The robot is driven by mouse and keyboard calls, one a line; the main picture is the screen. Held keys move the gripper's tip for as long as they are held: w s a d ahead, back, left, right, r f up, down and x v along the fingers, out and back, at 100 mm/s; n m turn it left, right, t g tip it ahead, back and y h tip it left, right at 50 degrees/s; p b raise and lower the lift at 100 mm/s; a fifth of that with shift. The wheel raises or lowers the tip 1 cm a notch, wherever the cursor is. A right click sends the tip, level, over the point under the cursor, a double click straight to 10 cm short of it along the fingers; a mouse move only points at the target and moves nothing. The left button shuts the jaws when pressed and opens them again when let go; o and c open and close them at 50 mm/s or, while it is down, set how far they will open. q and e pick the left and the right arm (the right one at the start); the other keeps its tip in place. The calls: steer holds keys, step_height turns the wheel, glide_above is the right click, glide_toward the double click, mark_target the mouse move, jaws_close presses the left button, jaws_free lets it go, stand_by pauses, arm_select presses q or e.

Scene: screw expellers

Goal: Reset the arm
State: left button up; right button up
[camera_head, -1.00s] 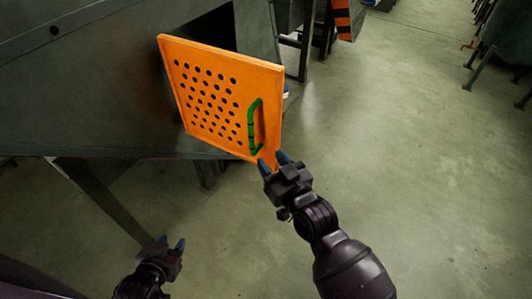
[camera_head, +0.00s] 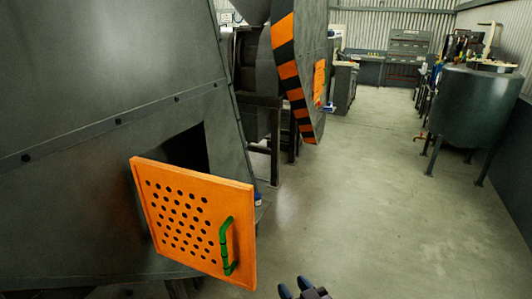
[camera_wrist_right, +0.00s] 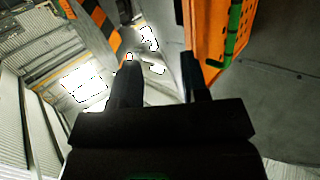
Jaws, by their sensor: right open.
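My right gripper (camera_head: 296,289) shows at the bottom edge of the head view, below and right of the orange door. Its two dark fingers stand apart with nothing between them, as the right wrist view (camera_wrist_right: 160,85) also shows. The orange perforated door (camera_head: 190,225) stands open on the dark machine and has a green handle (camera_head: 226,247). In the right wrist view the door (camera_wrist_right: 205,40) and its handle (camera_wrist_right: 233,28) are at the upper right, apart from the fingers. My left gripper is out of the head view.
The dark machine body (camera_head: 90,170) fills the left, with a dark opening behind the door. A striped orange-black panel (camera_head: 290,70) stands beyond it. A grey tank on legs (camera_head: 475,105) is at the right. The concrete floor (camera_head: 370,210) between is clear.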

steer(key=s+d+f+m+g+h, duration=0.1)
steer(key=s+d+f+m+h, duration=0.1)
steer(key=s+d+f, duration=0.5)
steer(key=s+d+f+m+g+h, duration=0.1)
steer(key=s+d+f+h, duration=0.4)
steer(key=s+d, duration=0.5)
steer(key=d+f+g, duration=0.1)
steer(key=d+f, duration=0.1)
steer(key=d, duration=0.2)
steer(key=shift+d+f+m+b, duration=0.25)
steer(key=shift+d+m+b, duration=0.05)
steer(key=shift+m, duration=0.1)
steer(key=shift+a, duration=0.2)
